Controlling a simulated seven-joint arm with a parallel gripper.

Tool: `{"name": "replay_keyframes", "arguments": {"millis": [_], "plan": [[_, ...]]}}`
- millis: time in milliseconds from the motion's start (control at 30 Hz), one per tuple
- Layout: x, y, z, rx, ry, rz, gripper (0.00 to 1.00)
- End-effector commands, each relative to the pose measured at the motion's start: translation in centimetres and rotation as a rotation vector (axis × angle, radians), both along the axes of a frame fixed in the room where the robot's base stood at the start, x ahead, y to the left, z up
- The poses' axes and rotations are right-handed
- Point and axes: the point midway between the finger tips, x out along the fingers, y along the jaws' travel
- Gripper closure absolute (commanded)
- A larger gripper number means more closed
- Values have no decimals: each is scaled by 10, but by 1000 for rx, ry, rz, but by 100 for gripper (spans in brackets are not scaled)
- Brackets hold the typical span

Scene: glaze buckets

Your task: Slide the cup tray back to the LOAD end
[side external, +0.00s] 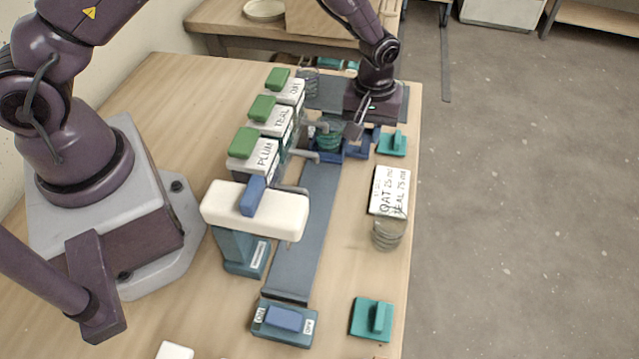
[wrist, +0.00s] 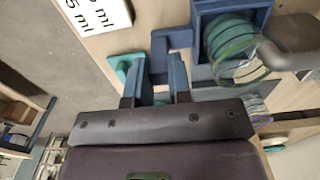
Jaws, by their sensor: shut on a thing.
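The cup tray (side external: 355,152) is a small blue tray on a long grey track (side external: 308,215), beside the spouts of the dispensers. A clear cup with green inside (side external: 328,138) stands in it. The wrist view shows the tray (wrist: 202,12) and the cup (wrist: 235,48) at upper right, partly covered by a grey spout. A blue handle (wrist: 174,40) reaches from the tray toward my fingers. My gripper (side external: 362,122) is at the tray's right side, its fingers (wrist: 156,88) shut on this handle. No LOAD label is readable.
Green-topped dispensers (side external: 253,153) line the track's left side. A white-topped stand with a blue lever (side external: 253,197) and a switch box (side external: 284,322) are near its front end. A card (side external: 391,190), stacked clear cups (side external: 387,234) and teal blocks (side external: 373,318) stand right. The nearer track is clear.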

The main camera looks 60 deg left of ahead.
Motion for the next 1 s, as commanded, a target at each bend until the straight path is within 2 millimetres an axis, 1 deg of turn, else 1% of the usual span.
{"name": "replay_keyframes", "arguments": {"millis": [100, 567, 1000], "plan": [[5, 4, 0, 0, -3, 2, 100], [6, 6, 1, 0, -3, 2, 100], [27, 26, 1, 0, -4, 1, 100]]}}
